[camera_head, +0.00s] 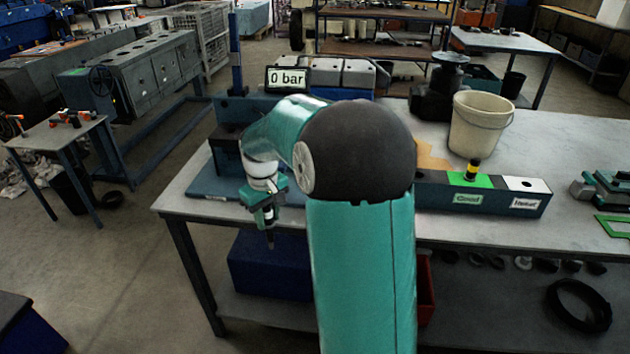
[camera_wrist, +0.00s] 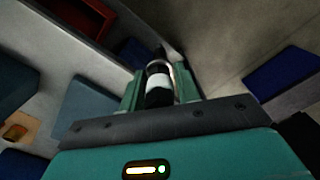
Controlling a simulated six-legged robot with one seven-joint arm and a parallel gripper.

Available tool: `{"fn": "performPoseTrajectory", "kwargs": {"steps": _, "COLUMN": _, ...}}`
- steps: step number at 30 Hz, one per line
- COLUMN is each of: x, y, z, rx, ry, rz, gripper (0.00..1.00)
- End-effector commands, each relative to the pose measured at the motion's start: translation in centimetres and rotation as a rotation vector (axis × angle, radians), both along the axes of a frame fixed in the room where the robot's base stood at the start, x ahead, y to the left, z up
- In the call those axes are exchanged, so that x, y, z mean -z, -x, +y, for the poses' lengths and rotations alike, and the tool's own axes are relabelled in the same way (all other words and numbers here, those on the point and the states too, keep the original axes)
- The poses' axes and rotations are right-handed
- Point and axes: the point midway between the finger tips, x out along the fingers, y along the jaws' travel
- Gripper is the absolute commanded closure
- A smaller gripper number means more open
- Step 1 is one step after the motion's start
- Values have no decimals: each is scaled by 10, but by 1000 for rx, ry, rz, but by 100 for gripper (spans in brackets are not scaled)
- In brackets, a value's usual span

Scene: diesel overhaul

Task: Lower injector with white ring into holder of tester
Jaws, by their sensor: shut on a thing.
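My gripper (camera_head: 268,216) is shut on a dark injector (camera_head: 270,240), which hangs tip down past the front left edge of the workbench. In the wrist view, the injector (camera_wrist: 158,85) shows a white ring between the two fingers of my gripper (camera_wrist: 160,88). The tester (camera_head: 215,184) has a blue base on the bench, a tall blue column and a display (camera_head: 288,78) reading 0 bar. My arm covers much of the tester, and I cannot make out its holder.
A long rack (camera_head: 430,198) with labelled sections, one reading Good, stands right of my arm; a yellow-ringed injector (camera_head: 472,170) stands in its green section. A cream bucket (camera_head: 480,125) is behind it. A blue box (camera_head: 262,265) sits under the workbench (camera_head: 400,150).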

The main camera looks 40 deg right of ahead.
Motion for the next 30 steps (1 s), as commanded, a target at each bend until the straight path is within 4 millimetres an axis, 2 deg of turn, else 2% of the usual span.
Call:
{"fn": "performPoseTrajectory", "kwargs": {"steps": 1, "x": 19, "y": -12, "z": 24, "rx": -3, "ry": -4, "rz": 5, "gripper": 100}}
{"fn": "performPoseTrajectory", "kwargs": {"steps": 6, "x": 68, "y": -47, "z": 81, "rx": 27, "ry": -2, "rz": 3, "gripper": 100}}
{"fn": "performPoseTrajectory", "kwargs": {"steps": 12, "x": 104, "y": -73, "z": 123, "rx": 54, "ry": -1, "rz": 1, "gripper": 100}}
{"fn": "performPoseTrajectory", "kwargs": {"steps": 24, "x": 146, "y": -103, "z": 173, "rx": 80, "ry": 0, "rz": 0, "gripper": 100}}
{"fn": "performPoseTrajectory", "kwargs": {"steps": 30, "x": 146, "y": -102, "z": 170, "rx": 84, "ry": -2, "rz": 1, "gripper": 100}}
